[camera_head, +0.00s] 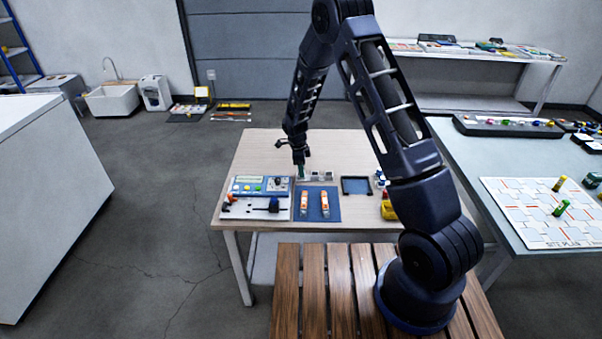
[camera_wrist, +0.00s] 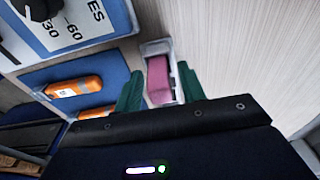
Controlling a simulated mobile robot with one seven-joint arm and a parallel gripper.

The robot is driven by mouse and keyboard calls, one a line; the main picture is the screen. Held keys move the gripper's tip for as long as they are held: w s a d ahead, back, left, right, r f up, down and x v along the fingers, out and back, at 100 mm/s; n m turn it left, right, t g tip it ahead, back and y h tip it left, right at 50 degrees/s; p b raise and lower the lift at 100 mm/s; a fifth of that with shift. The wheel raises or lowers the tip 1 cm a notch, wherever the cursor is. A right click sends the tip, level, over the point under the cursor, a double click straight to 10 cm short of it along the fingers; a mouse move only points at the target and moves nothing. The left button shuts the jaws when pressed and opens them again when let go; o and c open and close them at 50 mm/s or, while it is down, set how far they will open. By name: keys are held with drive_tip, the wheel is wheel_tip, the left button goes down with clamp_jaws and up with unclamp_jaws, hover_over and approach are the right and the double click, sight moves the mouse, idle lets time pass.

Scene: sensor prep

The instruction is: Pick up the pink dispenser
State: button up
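The pink dispenser (camera_wrist: 159,80) shows in the wrist view, lying in or on a pale grey-white holder (camera_wrist: 157,46). My gripper (camera_wrist: 160,88) has its two green fingers apart, one on each side of the dispenser. I cannot tell whether either finger touches it or the holder. In the head view my gripper (camera_head: 300,170) points down over the back of the wooden table (camera_head: 262,150), by a row of small pale holders (camera_head: 318,175). The pink colour cannot be made out there.
Two orange-and-white items (camera_head: 304,203) lie on a blue mat (camera_head: 315,215) in front of my gripper. A control panel (camera_head: 262,185) stands left, a dark-framed tray (camera_head: 356,186) and a yellow object (camera_head: 388,207) right. The table's back left is clear.

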clamp_jaws()
drive_tip(key=shift+r, duration=0.1)
